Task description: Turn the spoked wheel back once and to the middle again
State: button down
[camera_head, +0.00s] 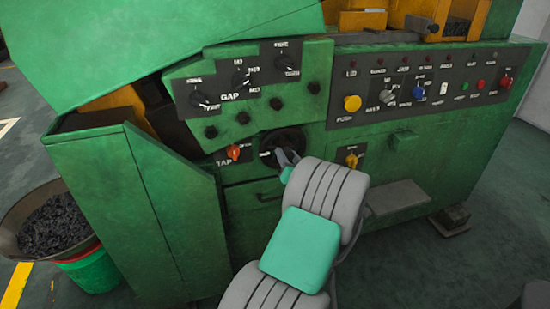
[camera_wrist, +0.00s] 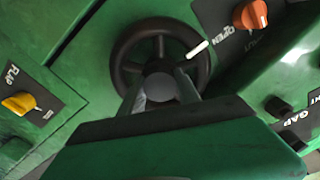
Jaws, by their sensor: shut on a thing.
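The spoked wheel (camera_head: 290,136) is small and black, on the front of the green machine below the GAP panel. In the wrist view the spoked wheel (camera_wrist: 122,47) shows its dark rim and spokes, with a white mark beside its rim at the upper right. My gripper (camera_head: 281,157) reaches it from the front, and my arm hides its lower right part. In the wrist view my gripper (camera_wrist: 160,92) has its two fingers closed on the wheel at its grey hub. The lower part of the wheel is hidden behind the gripper.
An orange knob (camera_head: 233,152) sits left of the wheel, and a yellow knob (camera_head: 351,160) sits to its right. Black knobs (camera_head: 247,118) are above. A grey step (camera_head: 397,196) juts out at the right. A bowl of dark pieces (camera_head: 55,220) stands on the left.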

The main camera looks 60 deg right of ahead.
jog(key=m, duration=0.4)
jog(key=shift+m+p, duration=0.3)
jog(key=m+p, duration=0.1)
jog(key=m, duration=0.3)
jog(key=shift+m, duration=0.3)
jog(key=m+p, duration=0.2)
jog(key=m, duration=0.2)
jog(key=shift+r+p, duration=0.1)
jog(key=shift+p, duration=0.2)
jog(key=shift+m+p, duration=1.05)
jog(key=shift+m, duration=1.35)
jog(key=c, duration=0.9)
grip_release()
jog(key=shift+o, duration=0.2)
